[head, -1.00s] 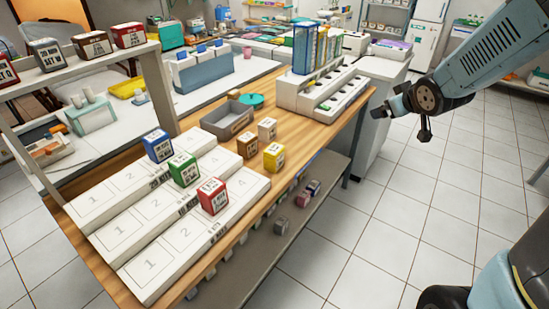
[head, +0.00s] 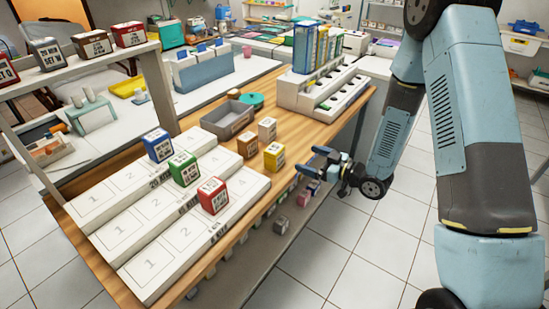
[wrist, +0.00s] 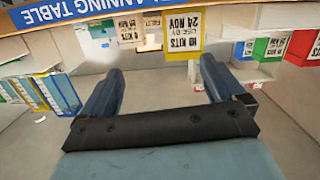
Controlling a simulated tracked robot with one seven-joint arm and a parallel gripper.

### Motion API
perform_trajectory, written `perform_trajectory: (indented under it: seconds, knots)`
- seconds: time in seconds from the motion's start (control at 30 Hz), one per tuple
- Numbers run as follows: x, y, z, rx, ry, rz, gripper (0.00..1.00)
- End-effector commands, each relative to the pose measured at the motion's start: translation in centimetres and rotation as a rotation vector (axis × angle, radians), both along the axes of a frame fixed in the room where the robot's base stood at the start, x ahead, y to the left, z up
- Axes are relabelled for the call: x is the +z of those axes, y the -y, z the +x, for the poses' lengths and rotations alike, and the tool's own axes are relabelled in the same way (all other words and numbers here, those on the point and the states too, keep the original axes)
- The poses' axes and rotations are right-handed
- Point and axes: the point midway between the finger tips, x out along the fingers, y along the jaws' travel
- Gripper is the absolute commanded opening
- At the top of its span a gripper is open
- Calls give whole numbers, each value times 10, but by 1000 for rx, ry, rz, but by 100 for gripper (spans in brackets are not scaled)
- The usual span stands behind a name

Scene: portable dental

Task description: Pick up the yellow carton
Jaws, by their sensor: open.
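The yellow carton (head: 273,157) stands upright near the right edge of the wooden table (head: 330,125), with a printed label on its front. In the wrist view the yellow carton (wrist: 188,35) shows upside down beyond the fingertips, nearer the right finger. My gripper (head: 313,161) is just off the table's edge, to the right of the carton and apart from it. In the wrist view my gripper (wrist: 160,70) has its two blue fingers wide apart with nothing between them.
A brown carton (head: 247,145) and a beige carton (head: 267,129) stand close to the yellow one. Blue (head: 158,146), green (head: 183,170) and red (head: 212,196) cartons sit on white numbered strips (head: 150,249). A grey tray (head: 228,118) lies behind. A lower shelf (head: 262,250) holds small items.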

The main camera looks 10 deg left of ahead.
Motion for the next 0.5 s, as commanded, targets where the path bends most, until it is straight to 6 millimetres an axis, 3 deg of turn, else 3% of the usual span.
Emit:
perform_trajectory:
  seconds: [0.23,0.37,0.5]
  knots:
    - [-19,-11,-25,68,-29,125,96]
    - [-20,-17,-26,78,-32,144,96]
    - [-20,-37,-20,80,-30,146,96]
